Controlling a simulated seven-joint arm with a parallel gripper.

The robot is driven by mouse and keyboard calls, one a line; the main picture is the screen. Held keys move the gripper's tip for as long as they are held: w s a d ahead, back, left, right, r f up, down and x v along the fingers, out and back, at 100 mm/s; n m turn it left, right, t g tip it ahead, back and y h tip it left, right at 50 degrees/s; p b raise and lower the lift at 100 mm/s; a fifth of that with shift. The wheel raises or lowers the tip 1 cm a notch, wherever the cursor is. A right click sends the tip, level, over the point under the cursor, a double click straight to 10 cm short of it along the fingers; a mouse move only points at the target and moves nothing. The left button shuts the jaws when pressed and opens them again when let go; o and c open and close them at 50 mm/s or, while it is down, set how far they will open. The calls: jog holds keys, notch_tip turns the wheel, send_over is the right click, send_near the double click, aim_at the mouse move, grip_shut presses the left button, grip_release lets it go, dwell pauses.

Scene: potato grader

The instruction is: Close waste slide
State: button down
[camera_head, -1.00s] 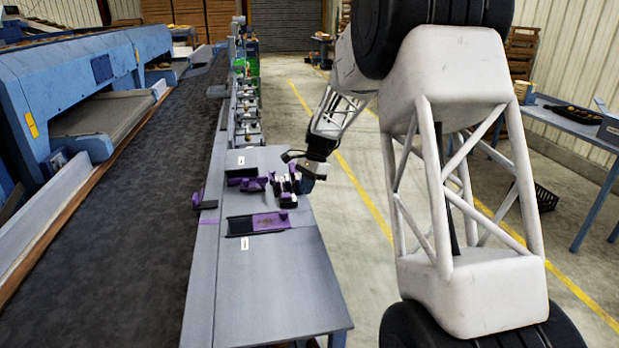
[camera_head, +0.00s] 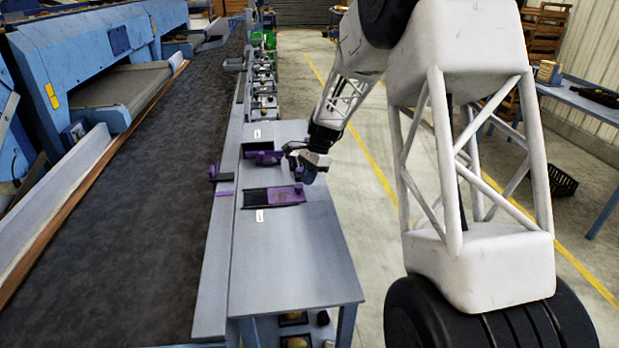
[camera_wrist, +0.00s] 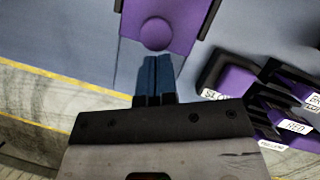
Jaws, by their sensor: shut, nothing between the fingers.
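A purple slide plate (camera_head: 287,195) sits in a black frame on the grey bench; I take it as the waste slide, but its white label (camera_head: 260,215) is too small to read. The plate covers the right part of the frame, and the left part (camera_head: 255,198) is dark. The wrist view shows the plate (camera_wrist: 180,15) with its round purple knob (camera_wrist: 156,34). My gripper (camera_head: 306,176) is at the plate's right end. Its blue fingers (camera_wrist: 155,62) are shut and empty, just on the outer side of the knob; I cannot tell whether they touch it.
Black and purple labelled blocks (camera_wrist: 265,90) stand close to the right of the fingers in the wrist view; one label reads RED. The bench front (camera_head: 295,260) is clear. A dark conveyor belt (camera_head: 120,220) runs along the left.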

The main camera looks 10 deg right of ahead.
send_near(276, 194)
jog(key=x, duration=0.5)
jog(key=shift+a, duration=0.1)
dwell(0.3)
jog(key=shift+w+d, duration=0.25)
jog(key=shift+d, duration=0.3)
jog(key=d, duration=0.1)
jog(key=w+d, duration=0.1)
jog(key=shift+w+d+r, duration=0.2)
jog(key=shift+w+d, duration=0.05)
jog(key=shift+d, duration=0.15)
jog(key=v, duration=0.9)
jog(key=shift+r, duration=0.45)
